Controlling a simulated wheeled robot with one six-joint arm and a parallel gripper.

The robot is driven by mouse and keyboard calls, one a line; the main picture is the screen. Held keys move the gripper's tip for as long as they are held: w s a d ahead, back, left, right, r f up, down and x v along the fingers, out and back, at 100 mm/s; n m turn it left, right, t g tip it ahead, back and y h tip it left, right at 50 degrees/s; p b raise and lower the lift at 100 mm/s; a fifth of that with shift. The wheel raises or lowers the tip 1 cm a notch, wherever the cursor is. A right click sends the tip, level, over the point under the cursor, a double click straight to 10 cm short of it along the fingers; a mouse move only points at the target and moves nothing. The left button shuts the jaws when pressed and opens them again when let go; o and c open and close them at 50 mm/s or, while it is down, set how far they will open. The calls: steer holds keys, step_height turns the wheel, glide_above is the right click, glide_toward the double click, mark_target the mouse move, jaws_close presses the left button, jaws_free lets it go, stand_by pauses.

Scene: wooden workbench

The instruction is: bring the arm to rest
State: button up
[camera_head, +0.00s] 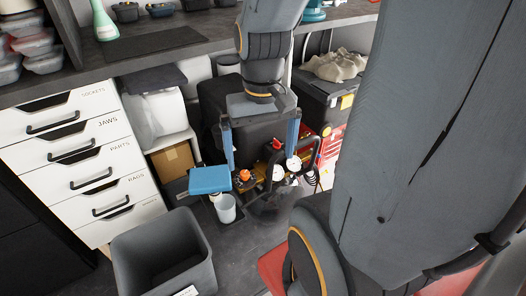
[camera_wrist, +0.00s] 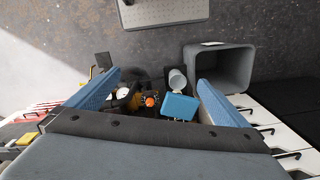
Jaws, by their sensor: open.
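My gripper (camera_head: 261,158) hangs in the middle of the head view, pointing down, its two blue fingers spread wide with nothing held between them. In the wrist view my gripper (camera_wrist: 158,84) also shows its fingers apart, at left and right. A blue box-like item (camera_head: 210,179) lies below and left of the fingers in the head view; it also shows between the fingers in the wrist view (camera_wrist: 179,107). My large grey arm link fills the right of the head view and hides what is behind it.
A grey open bin (camera_head: 133,256) stands on the floor at lower left, beside white labelled drawers (camera_head: 70,146). A workbench top (camera_head: 181,37) runs along the back. A black toolbox (camera_head: 318,101) stands right of the gripper.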

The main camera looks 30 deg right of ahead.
steer(key=shift+s+d+r+n, duration=0.1)
steer(key=shift+s+n, duration=0.25)
steer(key=shift+n, duration=0.05)
steer(key=shift+r, duration=0.1)
steer(key=a+r+n+p, duration=0.2)
steer(key=a+r+p, duration=0.2)
steer(key=a+p, duration=0.2)
steer(key=shift+a+p, duration=0.4)
steer(key=shift+p, duration=0.3)
